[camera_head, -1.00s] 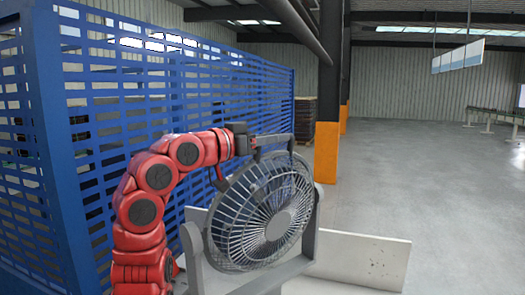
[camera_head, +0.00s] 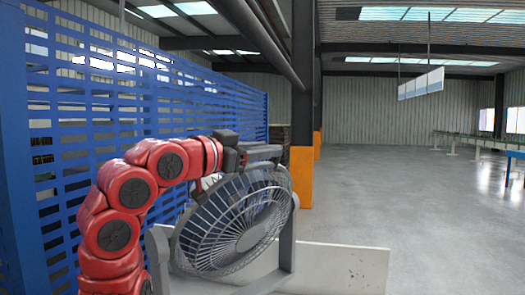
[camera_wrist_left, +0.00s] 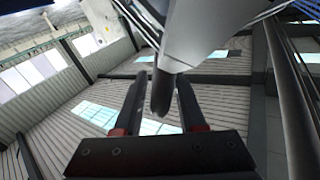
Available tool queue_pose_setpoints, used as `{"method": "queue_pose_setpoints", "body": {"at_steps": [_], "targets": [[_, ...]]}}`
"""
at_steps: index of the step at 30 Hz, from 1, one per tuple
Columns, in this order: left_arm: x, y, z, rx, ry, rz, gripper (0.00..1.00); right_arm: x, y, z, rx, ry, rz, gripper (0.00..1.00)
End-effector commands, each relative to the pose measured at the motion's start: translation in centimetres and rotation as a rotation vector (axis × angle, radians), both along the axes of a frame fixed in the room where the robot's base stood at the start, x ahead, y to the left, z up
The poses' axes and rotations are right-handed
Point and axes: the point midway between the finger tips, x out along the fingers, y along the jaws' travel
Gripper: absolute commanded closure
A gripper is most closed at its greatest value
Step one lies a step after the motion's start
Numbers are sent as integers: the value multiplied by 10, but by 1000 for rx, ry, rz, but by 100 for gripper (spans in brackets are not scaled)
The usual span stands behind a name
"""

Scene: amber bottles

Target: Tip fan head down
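The fan (camera_head: 232,225) stands low in the middle of the head view. Its round grey wire-cage head leans back between the two uprights of its grey stand (camera_head: 287,250). My left gripper (camera_head: 270,152) is at the top of the fan head, across the top edge of the cage. In the left wrist view, the two dark fingers (camera_wrist_left: 160,105) are apart. The dark tip of a grey part, likely the fan's, shows between them with gaps on both sides. Whether it touches a finger I cannot tell. My right gripper is not in view.
A blue slatted fence (camera_head: 110,110) runs along the left behind my arm. A low whitish panel (camera_head: 345,268) stands behind and right of the fan. A dark post with an orange base (camera_head: 301,178) is farther back. Open grey floor lies to the right.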

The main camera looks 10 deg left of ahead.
Motion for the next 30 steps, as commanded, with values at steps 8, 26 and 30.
{"method": "queue_pose_setpoints", "body": {"at_steps": [8,26,30], "targets": [[0,0,1,-1,-1,-1,50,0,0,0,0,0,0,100],[-91,63,-5,0,-5,7,50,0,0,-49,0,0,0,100],[-118,80,-3,-1,-3,5,50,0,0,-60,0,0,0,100]]}}
